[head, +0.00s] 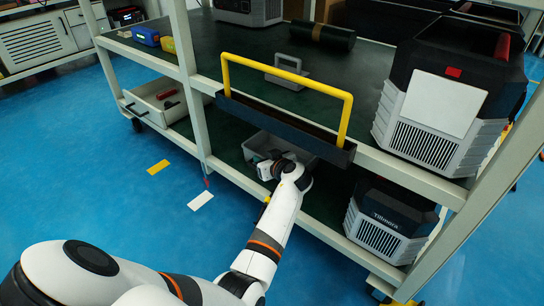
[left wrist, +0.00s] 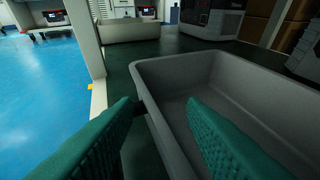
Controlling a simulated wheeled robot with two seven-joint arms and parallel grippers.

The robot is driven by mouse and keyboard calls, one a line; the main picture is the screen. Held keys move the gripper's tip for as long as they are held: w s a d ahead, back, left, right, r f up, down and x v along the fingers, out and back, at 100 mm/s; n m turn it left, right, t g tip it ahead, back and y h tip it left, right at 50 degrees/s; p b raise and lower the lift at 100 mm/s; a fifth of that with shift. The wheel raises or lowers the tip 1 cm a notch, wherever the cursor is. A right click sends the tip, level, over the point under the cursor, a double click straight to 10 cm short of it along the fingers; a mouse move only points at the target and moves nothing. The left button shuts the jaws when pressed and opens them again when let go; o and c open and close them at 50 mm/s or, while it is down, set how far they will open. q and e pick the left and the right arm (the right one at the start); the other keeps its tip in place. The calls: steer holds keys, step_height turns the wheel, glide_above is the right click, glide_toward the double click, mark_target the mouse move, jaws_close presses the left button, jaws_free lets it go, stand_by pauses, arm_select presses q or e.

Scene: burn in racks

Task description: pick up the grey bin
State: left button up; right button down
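The grey bin (head: 258,142) is on the lower shelf of the rack, partly hidden by the upper shelf edge and my left gripper. In the left wrist view the grey bin (left wrist: 180,68) fills the right side, open at the top; I see no contents in the visible part. My left gripper (head: 268,169) is at the bin's near side. In the left wrist view its two teal fingers (left wrist: 160,104) are apart, one outside the bin wall and one over the inside, with the rim between them. I cannot tell whether they touch it. My right gripper is out of view.
A yellow handle (head: 290,72) on a dark tray stands at the upper shelf's front edge, above my left gripper. A rack post (head: 190,85) is left of it. A white tray (head: 155,103) and a box unit (head: 387,220) share the lower shelf.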

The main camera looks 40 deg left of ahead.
arm_select(q)
steer(key=shift+d+r, duration=0.15)
jaws_close()
stand_by(0.4)
